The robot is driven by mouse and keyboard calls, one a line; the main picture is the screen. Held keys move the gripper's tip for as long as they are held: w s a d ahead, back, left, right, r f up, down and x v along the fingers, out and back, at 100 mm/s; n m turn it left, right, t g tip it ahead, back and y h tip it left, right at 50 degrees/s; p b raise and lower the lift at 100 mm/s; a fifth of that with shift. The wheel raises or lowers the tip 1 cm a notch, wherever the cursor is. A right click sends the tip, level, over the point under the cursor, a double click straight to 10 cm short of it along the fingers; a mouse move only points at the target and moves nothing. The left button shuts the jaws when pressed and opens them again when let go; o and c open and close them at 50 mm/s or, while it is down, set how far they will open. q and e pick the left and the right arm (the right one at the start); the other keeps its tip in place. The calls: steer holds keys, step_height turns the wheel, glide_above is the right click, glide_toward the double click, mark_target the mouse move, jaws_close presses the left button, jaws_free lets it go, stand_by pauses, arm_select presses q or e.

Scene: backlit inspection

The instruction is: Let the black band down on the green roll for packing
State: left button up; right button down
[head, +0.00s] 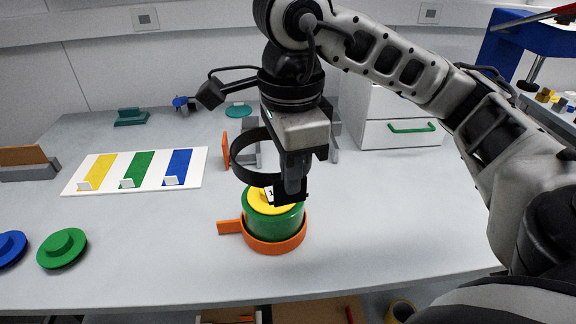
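The black band (241,171) is a thin open ring at the middle of the head view. My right gripper (292,188) points down and appears shut on the band's right side, with the fingertips partly hidden. The band hangs above and slightly left of the green roll (262,225), apart from it. The green roll stands upright in an orange round holder (272,247) with a handle to the left. A yellow disc (260,204) with a white numbered tag sits on its top, partly hidden by the gripper. My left gripper is not in view.
A white board (105,172) with yellow, green and blue strips lies at left. Green (62,247) and blue (10,248) knobbed discs lie at front left. A grey stand with an orange plate (226,150) is behind the band. A white drawer unit (385,133) stands behind right.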

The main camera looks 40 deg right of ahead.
mark_target(290, 202)
steer(key=shift+f+b, duration=0.65)
steer(key=shift+f, duration=0.1)
step_height(290, 202, down, 3)
steer(key=b, duration=0.2)
steer(key=shift+w+r+b, duration=0.1)
steer(key=shift+b, duration=0.2)
steer(key=shift+f+b, duration=0.7)
steer(key=shift+b, duration=0.05)
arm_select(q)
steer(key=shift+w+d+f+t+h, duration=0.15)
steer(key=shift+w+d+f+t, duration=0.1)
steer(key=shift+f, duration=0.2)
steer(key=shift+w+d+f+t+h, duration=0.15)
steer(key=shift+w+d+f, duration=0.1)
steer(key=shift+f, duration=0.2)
arm_select(e)
steer(key=shift+f, duration=0.1)
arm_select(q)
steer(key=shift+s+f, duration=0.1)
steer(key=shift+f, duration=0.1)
arm_select(e)
steer(key=shift+f, duration=0.1)
